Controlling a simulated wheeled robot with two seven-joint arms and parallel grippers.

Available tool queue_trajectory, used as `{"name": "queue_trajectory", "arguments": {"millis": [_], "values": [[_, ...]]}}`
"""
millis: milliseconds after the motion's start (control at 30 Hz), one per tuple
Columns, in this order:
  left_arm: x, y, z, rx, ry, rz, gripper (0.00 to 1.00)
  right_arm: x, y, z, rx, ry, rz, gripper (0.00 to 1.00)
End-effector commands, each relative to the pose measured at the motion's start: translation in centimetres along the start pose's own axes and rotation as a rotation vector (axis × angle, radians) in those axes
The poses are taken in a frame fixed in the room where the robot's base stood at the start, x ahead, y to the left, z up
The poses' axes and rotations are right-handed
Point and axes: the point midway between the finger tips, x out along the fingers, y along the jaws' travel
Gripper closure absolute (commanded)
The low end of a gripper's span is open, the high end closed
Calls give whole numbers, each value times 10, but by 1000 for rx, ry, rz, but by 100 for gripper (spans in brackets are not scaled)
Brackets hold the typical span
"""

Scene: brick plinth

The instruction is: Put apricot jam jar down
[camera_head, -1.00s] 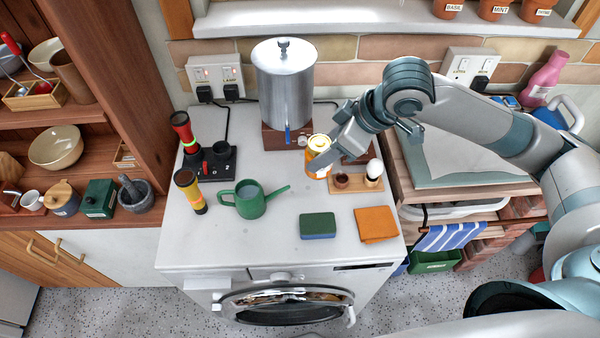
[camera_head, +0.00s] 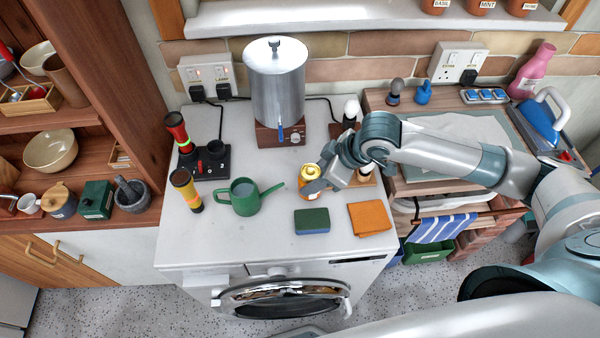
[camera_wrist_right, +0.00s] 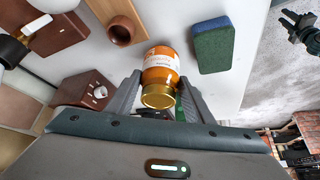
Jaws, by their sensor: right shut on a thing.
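The apricot jam jar (camera_head: 308,183) is orange with a gold lid and a white label. It is upright at the white washing-machine top, right of the green watering can; whether its base touches the top I cannot tell. My right gripper (camera_head: 318,186) is shut on it from the right. In the right wrist view the jar (camera_wrist_right: 160,72) sits between both fingers of my right gripper (camera_wrist_right: 160,92), lid toward the camera. My left gripper is not in view.
A wooden holder (camera_wrist_right: 121,22) is close beside the jar. Bare surface lies left of the sponge.

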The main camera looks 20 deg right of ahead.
Motion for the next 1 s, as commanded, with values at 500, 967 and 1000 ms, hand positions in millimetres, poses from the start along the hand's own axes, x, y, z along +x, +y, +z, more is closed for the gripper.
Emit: {"name": "queue_trajectory", "arguments": {"millis": [500,967,1000], "values": [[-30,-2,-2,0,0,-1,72,27,0,-30,0,0,1,85],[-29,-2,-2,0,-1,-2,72,32,0,-27,0,-1,0,41],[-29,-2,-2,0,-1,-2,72,32,0,-27,0,-1,0,34]]}}
